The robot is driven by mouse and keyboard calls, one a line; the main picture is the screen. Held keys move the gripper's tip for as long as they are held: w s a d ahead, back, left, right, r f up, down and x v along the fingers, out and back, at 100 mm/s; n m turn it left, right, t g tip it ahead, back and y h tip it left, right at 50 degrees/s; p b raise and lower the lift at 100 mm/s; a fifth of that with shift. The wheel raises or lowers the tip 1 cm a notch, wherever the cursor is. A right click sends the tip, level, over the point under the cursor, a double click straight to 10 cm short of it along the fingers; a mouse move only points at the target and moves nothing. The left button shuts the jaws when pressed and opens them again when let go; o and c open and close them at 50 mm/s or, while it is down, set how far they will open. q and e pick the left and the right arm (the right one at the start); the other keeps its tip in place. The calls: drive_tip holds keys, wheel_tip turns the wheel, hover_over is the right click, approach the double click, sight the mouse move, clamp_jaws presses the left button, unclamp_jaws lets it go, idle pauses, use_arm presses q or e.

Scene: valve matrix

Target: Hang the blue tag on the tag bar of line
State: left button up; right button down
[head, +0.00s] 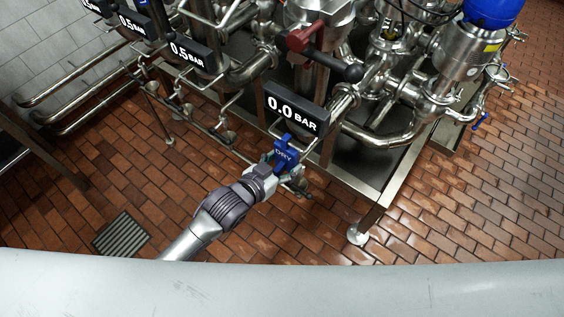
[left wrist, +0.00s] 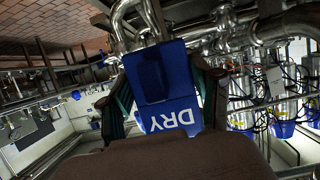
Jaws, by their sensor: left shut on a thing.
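The blue tag (head: 286,155), lettered DRY, is held in my left gripper (head: 278,165) just below the 0.0 BAR display (head: 295,110). In the left wrist view the tag (left wrist: 165,85) sits between the two fingers of my left gripper (left wrist: 165,95), with its lettering upside down. A thin metal tag bar (head: 273,128) sticks out under the display, close to the tag's upper end. I cannot tell whether the tag touches it or hangs on it. My right gripper is not in view.
More displays reading 0.5 BAR (head: 190,56) stand along the pipes to the upper left. A red-and-black valve handle (head: 318,47) is above the 0.0 BAR display. Steel pipes (head: 385,138) and the frame crowd the right. The brick floor (head: 290,230) in front is mostly clear.

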use_arm(q)
drive_tip(key=o, duration=1.3)
drive_tip(key=shift+o, duration=0.2)
drive_tip(key=v, duration=1.2)
drive_tip(key=s+a+f+n+g+y, duration=0.15)
drive_tip(key=a+f, duration=0.25)
drive_tip(key=f, duration=0.6)
drive_tip(key=s+a+f+n+g+y, duration=0.15)
drive_tip(key=a+f, duration=0.35)
drive_tip(key=f, duration=0.5)
drive_tip(key=s+a+f+g+y, duration=0.1)
drive_tip(key=a+f+y, duration=0.25)
drive_tip(key=f, duration=0.65)
drive_tip(key=s+a+f+g, duration=0.1)
drive_tip(key=s+f+g, duration=0.1)
drive_tip(key=s+f, duration=0.3)
drive_tip(key=s+a+f+n+g+y, duration=0.1)
drive_tip(key=s+f, duration=0.5)
drive_tip(key=s, duration=0.6)
drive_tip(key=s+a+f+g, duration=0.2)
drive_tip(key=s+f, duration=0.4)
drive_tip(key=s, duration=0.3)
drive_tip(key=shift+n+g, duration=0.4)
